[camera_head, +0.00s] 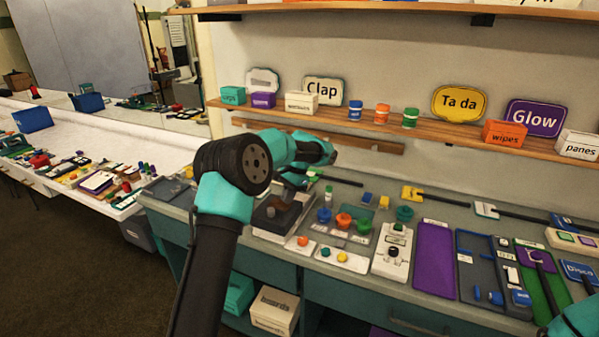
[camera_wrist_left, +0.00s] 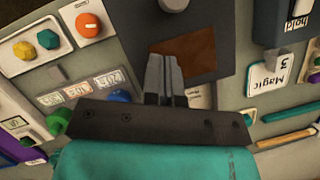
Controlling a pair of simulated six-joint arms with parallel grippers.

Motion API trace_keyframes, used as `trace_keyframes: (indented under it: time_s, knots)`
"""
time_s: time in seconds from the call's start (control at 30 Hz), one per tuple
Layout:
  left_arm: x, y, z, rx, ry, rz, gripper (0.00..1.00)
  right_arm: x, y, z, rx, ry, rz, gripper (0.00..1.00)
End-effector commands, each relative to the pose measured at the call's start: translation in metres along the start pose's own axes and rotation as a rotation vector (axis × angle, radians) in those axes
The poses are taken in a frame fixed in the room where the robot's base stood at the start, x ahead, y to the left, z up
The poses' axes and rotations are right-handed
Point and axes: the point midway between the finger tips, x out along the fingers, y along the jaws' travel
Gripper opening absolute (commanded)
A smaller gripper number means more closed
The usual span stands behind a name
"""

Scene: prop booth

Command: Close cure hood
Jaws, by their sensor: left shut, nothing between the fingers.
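What looks like the cure hood is a dark grey box (camera_head: 272,216) on the bench, left of centre in the head view, partly covered by my left arm. The left wrist view shows a dark grey panel with a brown window (camera_wrist_left: 195,55) and a short grey knob (camera_wrist_left: 173,5) at the top edge. My left gripper (camera_head: 289,192) is right over this box. In the left wrist view its fingers (camera_wrist_left: 164,62) are together and empty, in front of the panel. I cannot tell whether they touch it. Only a teal part of my right arm shows at the lower right.
A button panel (camera_head: 342,259) and several coloured knobs (camera_head: 344,220) stand close right of the box. A white switch unit (camera_head: 392,250) and a purple mat (camera_head: 434,258) lie farther right. A wooden shelf (camera_head: 450,141) with signs and small boxes runs above the bench.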

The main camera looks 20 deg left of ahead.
Motion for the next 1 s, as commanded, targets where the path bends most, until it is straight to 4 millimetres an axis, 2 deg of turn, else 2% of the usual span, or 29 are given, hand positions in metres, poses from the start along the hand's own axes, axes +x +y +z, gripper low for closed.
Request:
trace_keyframes:
  time_s: [0.1,0.3,0.5,0.7,1.0]
  knots:
    - [-0.025,0.0,-0.001,-0.001,0.005,-0.002,0.0,0.0,0.0,0.0,0.0,0.0,0.0,0.43]
    - [-0.06,0.0,-0.001,-0.001,0.004,-0.001,0.0,0.0,0.0,0.0,0.0,0.0,0.0,0.43]
    - [-0.086,0.0,-0.001,0.0,0.002,-0.001,0.0,0.0,0.0,0.0,0.0,0.0,0.0,0.43]
    - [-0.099,0.0,0.0,0.0,0.001,0.0,0.0,0.0,0.0,0.0,0.0,0.0,0.0,0.43]
    - [-0.1,0.0,0.0,0.0,0.0,0.0,0.0,0.0,0.0,0.0,0.0,0.0,0.0,0.43]
